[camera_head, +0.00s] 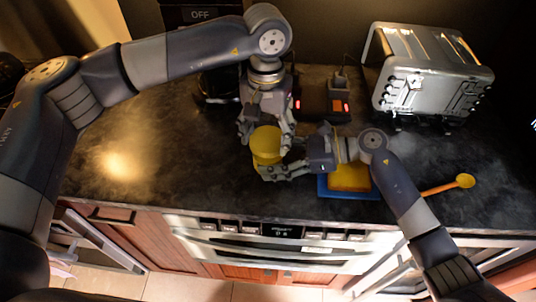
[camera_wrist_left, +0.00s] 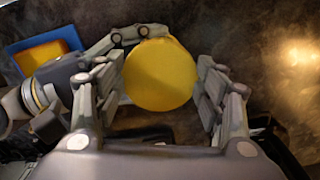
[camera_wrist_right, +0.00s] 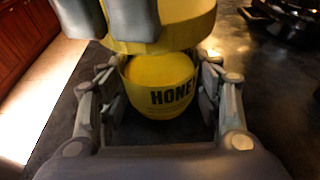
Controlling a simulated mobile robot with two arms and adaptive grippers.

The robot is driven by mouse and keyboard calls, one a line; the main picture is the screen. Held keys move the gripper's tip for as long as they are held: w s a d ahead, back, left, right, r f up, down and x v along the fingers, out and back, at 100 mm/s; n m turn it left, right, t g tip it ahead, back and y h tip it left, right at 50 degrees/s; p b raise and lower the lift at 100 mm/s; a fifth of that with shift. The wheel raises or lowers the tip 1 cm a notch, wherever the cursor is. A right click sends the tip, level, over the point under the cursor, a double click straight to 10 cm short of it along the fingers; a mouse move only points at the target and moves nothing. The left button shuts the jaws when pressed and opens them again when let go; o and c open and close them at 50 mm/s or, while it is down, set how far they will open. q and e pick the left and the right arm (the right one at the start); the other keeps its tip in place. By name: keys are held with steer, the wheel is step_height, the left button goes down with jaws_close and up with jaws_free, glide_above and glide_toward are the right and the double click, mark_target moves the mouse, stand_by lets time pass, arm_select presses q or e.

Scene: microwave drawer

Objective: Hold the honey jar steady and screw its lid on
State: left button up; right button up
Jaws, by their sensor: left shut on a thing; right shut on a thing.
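The honey jar (camera_wrist_right: 170,92) is yellow with a dark HONEY label and stands upright on the dark counter. My right gripper (camera_head: 275,160) is shut on the jar from the side, and its fingers flank the jar in the right wrist view. The round yellow lid (camera_wrist_right: 178,28) is directly above the jar; whether it touches the rim is hard to tell. My left gripper (camera_head: 266,130) comes from above and is shut on the lid, whose top (camera_wrist_left: 160,75) shows between its fingers in the left wrist view. In the head view, the lid (camera_head: 266,140) hides most of the jar.
A blue tray (camera_head: 347,196) with a yellow-orange block (camera_head: 350,178) lies right of the jar, beneath my right wrist. An orange-yellow spoon (camera_head: 465,181) lies farther right. A silver toaster (camera_head: 425,75) stands at back right. The counter left of the jar is clear.

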arm_select(q)
steer(key=m, duration=0.5)
steer(key=shift+s+a+f+m, duration=0.1)
steer(key=shift+f+m, duration=0.1)
steer(key=shift+m, duration=0.2)
steer(key=o, duration=1.1)
steer(key=shift+r, duration=0.1)
steer(key=n, duration=0.9)
steer(key=shift+r, duration=0.15)
steer(key=shift+r, duration=2.4)
